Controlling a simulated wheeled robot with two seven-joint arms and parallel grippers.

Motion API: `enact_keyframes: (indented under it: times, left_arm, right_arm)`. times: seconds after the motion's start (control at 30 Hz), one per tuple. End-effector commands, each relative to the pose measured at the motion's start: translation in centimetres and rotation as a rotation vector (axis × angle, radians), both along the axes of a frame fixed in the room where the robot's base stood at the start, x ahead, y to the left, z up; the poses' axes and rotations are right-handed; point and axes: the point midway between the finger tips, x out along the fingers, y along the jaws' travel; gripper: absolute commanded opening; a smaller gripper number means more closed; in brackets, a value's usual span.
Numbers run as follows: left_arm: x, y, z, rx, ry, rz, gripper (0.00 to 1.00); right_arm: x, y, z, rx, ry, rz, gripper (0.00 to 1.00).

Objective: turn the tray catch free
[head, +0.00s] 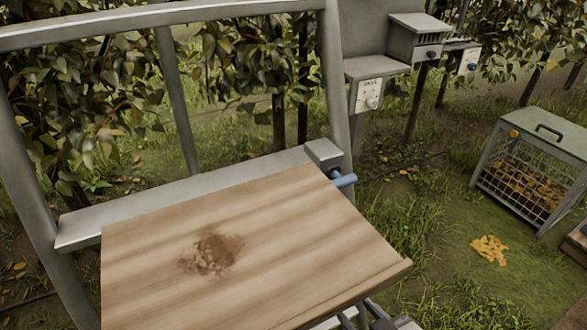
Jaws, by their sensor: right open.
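The wooden tray (300,265) lies in front of a grey metal frame, with a brown dirt patch (212,255) on its top. The tray catch, a small blue lever (344,181), sticks out to the right below a grey block at the tray's far right corner. My right gripper (372,318) shows only in part at the bottom edge, below the tray's near right edge. It is open and well apart from the catch; the tray and the picture edge hide much of it. My left gripper is not in view.
The grey frame's rail (190,195) runs along the tray's far side. Grey boxes with knobs (370,95) stand behind at the upper right. A wire-sided crate (530,170) stands on the grass at right, near a small yellow heap (489,250). The space right of the catch looks clear.

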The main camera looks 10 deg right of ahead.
Motion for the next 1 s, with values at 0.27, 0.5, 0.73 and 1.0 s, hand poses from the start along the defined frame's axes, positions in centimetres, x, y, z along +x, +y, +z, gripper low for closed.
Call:
enact_keyframes:
  times: [0.27, 0.5, 0.73, 1.0]
  left_arm:
    - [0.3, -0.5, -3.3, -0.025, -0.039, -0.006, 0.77]
    - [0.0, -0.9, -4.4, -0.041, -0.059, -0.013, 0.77]
    - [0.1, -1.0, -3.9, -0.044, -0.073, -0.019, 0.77]
    - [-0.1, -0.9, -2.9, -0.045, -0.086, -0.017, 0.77]
  right_arm:
    - [12.7, -7.0, 6.0, -0.563, -0.886, 0.365, 0.41]
    - [14.4, -12.2, 10.8, -0.926, -1.341, 0.740, 0.41]
    - [14.0, -14.1, 12.3, -1.020, -1.444, 0.882, 0.41]
    - [15.7, -10.1, 13.2, -1.016, -1.450, 0.880, 0.41]
